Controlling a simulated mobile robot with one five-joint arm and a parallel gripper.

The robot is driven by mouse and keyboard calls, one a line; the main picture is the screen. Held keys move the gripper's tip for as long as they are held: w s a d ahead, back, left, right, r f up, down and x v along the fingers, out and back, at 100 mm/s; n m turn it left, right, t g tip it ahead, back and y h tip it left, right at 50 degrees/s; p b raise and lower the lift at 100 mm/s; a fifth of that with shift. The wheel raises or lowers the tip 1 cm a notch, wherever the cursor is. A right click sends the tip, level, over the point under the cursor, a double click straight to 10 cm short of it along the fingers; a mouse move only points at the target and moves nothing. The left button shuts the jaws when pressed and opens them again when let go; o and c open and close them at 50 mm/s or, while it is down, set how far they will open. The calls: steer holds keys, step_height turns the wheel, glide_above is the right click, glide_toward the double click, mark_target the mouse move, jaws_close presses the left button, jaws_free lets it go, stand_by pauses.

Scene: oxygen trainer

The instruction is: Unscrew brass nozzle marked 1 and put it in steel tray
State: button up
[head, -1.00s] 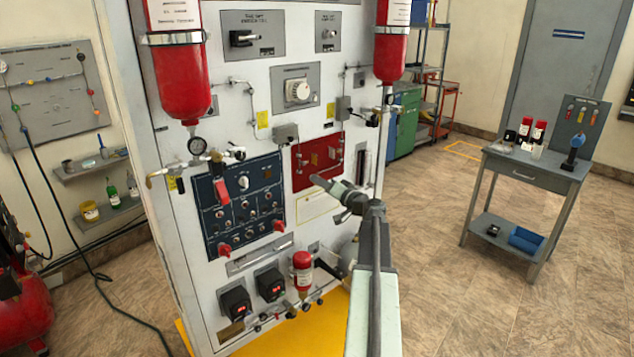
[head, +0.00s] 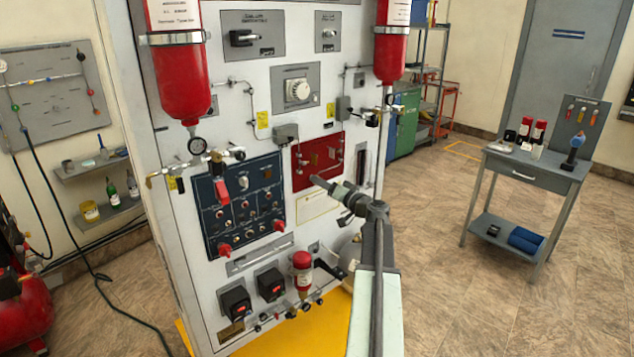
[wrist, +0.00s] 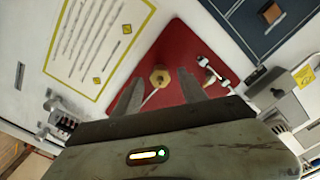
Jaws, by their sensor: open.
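In the wrist view a brass nozzle (wrist: 160,77) sticks out from the red panel (wrist: 178,45). It lies between the two fingertips of my open gripper (wrist: 160,83), with a visible gap on each side. I cannot read a number on it. A second brass-coloured fitting (wrist: 210,76) sits to the right, outside the right finger, beside a silver fitting. In the head view my gripper (head: 322,183) points at the lower part of the red panel (head: 318,158); the nozzle is too small to make out there. I cannot clearly identify the steel tray.
A grey side table (head: 530,165) with red-topped bottles stands apart at the right, with a blue bin (head: 525,239) on its lower shelf. Red cylinders (head: 183,85) hang on the white trainer. A dark blue control panel (head: 245,200) is left of the red panel. Floor between is clear.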

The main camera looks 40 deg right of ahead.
steer(key=s+m, duration=0.2)
steer(key=m, duration=0.1)
steer(key=shift+s+a+m, duration=0.1)
steer(key=shift+s+m, duration=0.2)
steer(key=m, duration=0.3)
stand_by(0.3)
steer(key=shift+m, duration=1.9)
steer(key=m, duration=0.3)
